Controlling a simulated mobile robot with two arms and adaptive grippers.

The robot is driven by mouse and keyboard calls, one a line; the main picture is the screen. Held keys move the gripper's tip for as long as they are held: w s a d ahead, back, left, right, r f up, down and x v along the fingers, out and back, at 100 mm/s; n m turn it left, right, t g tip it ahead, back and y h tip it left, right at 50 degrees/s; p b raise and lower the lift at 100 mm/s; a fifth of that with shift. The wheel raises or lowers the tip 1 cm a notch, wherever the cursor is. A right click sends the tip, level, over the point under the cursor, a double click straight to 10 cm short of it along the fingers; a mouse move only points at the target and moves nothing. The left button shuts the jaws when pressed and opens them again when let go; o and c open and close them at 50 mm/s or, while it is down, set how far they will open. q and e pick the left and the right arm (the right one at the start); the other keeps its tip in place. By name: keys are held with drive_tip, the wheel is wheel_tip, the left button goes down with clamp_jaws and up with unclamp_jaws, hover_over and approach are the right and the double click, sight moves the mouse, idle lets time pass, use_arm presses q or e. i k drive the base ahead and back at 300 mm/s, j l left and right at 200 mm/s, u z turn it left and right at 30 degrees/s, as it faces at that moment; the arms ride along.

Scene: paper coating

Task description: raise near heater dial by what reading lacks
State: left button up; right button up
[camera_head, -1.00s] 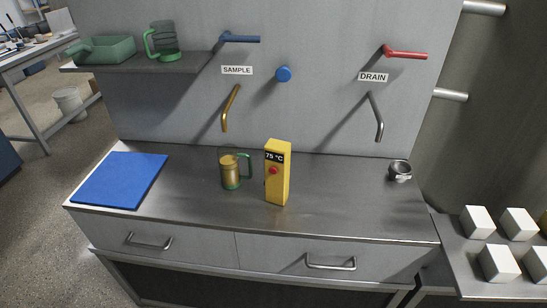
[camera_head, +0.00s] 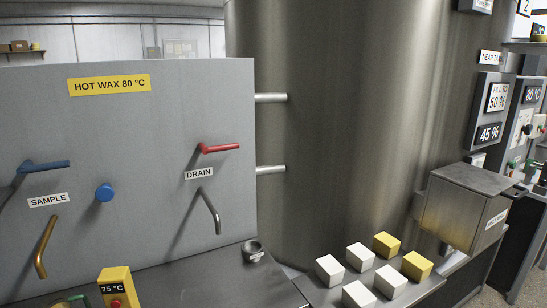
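The yellow thermometer block (camera_head: 117,287) stands on the counter at the lower left, and its display reads 75 °C. A yellow sign (camera_head: 109,85) on the grey wall panel reads HOT WAX 80 °C. At the right edge, a grey panel under a NEAR TANK label (camera_head: 489,57) shows FILL TO 50 % and a display (camera_head: 489,133) of 45 %. I cannot tell which of these, if any, is the near heater dial. Neither gripper is in view.
A large metal tank (camera_head: 335,130) fills the middle. The wall panel holds the blue SAMPLE lever (camera_head: 45,166), a blue knob (camera_head: 104,193) and the red DRAIN lever (camera_head: 220,148). Several white and yellow blocks (camera_head: 386,245) stand on a shelf before a metal box (camera_head: 462,207).

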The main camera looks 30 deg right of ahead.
sight(528, 129)
drive_tip(key=k+l, duration=0.1)
drive_tip(key=l, duration=0.4)
drive_tip(key=k+l, duration=0.1)
drive_tip(key=l, duration=0.4)
drive_tip(key=k+l, duration=0.1)
drive_tip(key=l, duration=0.4)
drive_tip(key=k+l+z, duration=0.1)
drive_tip(key=l, duration=0.4)
drive_tip(key=k+l, duration=0.1)
drive_tip(key=l, duration=0.4)
